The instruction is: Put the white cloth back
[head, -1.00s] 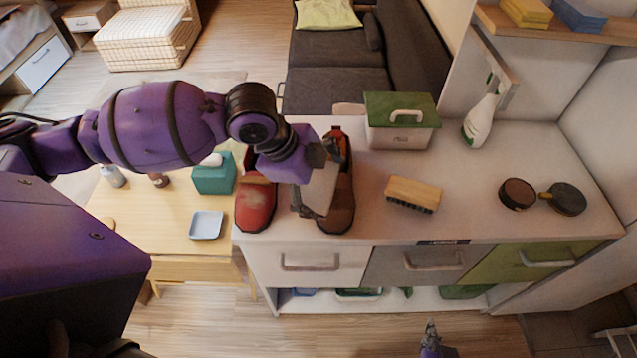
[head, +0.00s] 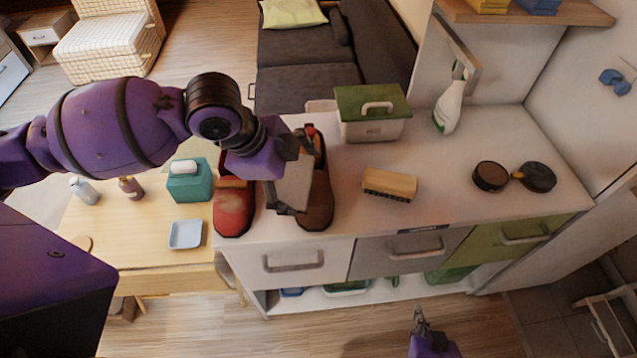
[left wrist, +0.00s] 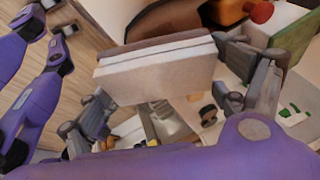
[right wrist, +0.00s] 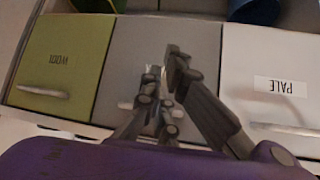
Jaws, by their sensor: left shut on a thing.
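My left gripper (head: 288,183) is shut on the folded white cloth (head: 296,181), holding it above the brown shoe area on the counter. In the left wrist view the cloth (left wrist: 160,72) is a flat, pale, layered block between the fingers. My right gripper (head: 419,318) is low in front of the drawers; in the right wrist view its fingertips (right wrist: 163,68) look close together, with the gap unclear. The white drawer (head: 293,262), labelled PALE in the right wrist view (right wrist: 272,62), the grey drawer (head: 405,254) and the green drawer (head: 520,236) are all shut.
On the counter (head: 450,195) stand red shoe (head: 234,208), brown shoe (head: 317,212), green-lidded box (head: 372,128), brush (head: 389,184), spray bottle (head: 449,106) and round tins (head: 490,176). A wooden table (head: 130,243) is at left. An open shelf (head: 335,302) runs below the drawers.

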